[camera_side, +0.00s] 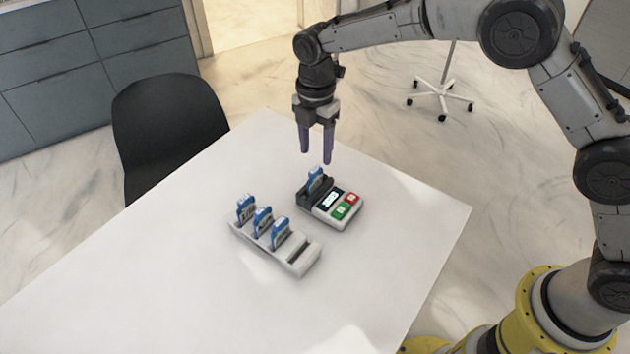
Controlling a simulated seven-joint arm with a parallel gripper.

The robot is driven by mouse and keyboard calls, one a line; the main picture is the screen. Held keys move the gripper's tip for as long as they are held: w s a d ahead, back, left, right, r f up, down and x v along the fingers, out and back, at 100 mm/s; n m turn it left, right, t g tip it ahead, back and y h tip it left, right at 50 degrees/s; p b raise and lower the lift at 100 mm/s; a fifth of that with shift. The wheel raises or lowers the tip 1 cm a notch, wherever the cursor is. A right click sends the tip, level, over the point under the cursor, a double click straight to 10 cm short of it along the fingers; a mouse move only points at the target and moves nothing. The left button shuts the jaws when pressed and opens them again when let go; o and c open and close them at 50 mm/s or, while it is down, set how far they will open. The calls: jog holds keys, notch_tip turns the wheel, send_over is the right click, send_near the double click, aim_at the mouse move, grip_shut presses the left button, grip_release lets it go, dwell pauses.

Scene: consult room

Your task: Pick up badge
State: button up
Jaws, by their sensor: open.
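A blue and white badge (315,180) stands upright in the dark slot of a small reader (338,220) with a screen and red and green buttons. Three similar badges, a left one (245,208), a middle one (263,220) and a right one (280,233), stand in a white rack (303,264) in front of the reader. The rack's slot at its right end is empty. My gripper (317,158) points down with its two purple fingers apart and nothing between them. It appears a little above the badge in the reader; the exact gap is hard to tell.
The white table (150,270) is clear around the rack and reader. A black chair (168,125) stands at its far left edge. Grey drawers (95,75) line the back left. A wheeled stand base (440,98) is on the floor behind.

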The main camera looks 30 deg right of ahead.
aim_at(315, 169)
notch_tip(315, 169, down, 3)
jog(key=shift+r, duration=0.1)
jog(key=shift+w+d+f, duration=0.1)
jog(key=shift+w+f, duration=0.05)
jog(key=shift+f, duration=0.75)
jog(key=shift+w+d+f, duration=0.1)
jog(key=shift+w+f, duration=0.1)
jog(key=shift+f, duration=0.65)
jog(key=shift+w+f, duration=0.15)
jog(key=shift+f, duration=0.75)
jog(key=shift+c, duration=0.2)
grip_shut()
